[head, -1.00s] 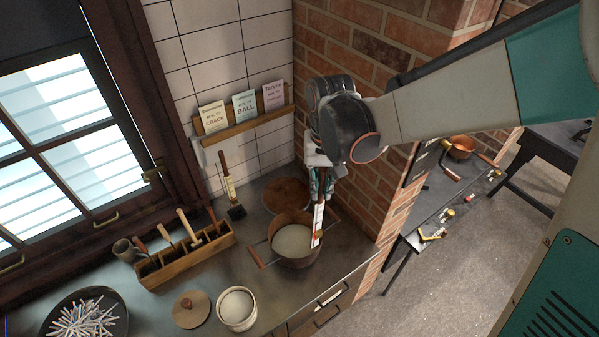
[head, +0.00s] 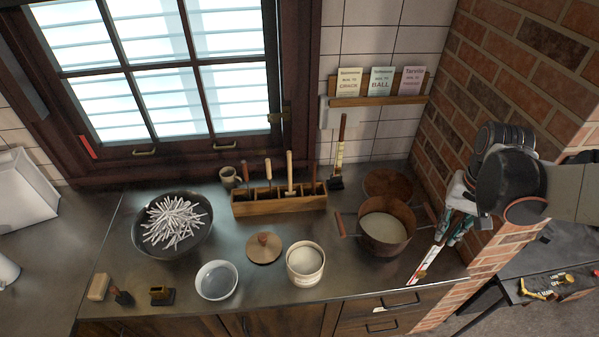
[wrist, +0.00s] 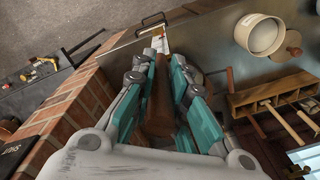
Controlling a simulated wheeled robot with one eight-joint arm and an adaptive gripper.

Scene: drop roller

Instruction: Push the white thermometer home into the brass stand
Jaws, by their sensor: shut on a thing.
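The white thermometer (head: 424,264) has a white scale with red marks. It is tilted, its lower end down and left, just right of the copper pot in the head view. My gripper (head: 461,228) is shut on its dark wooden handle (wrist: 160,105), seen between the teal fingers in the wrist view; the white scale (wrist: 160,44) shows beyond the fingertips. A small brass stand (head: 161,293) with a dark base is at the counter's front left, far from my gripper. Another long-handled piece with a yellowish plate (head: 339,155) stands upright in a dark base by the wall.
The copper pot (head: 412,229) with pale contents is beside the thermometer. A pale tub (head: 305,278), round lid (head: 264,248), white bowl (head: 216,293) and pan of white sticks (head: 138,240) lie leftward. A wooden tool rack (head: 280,207) is behind; the brick wall (head: 480,90) is right.

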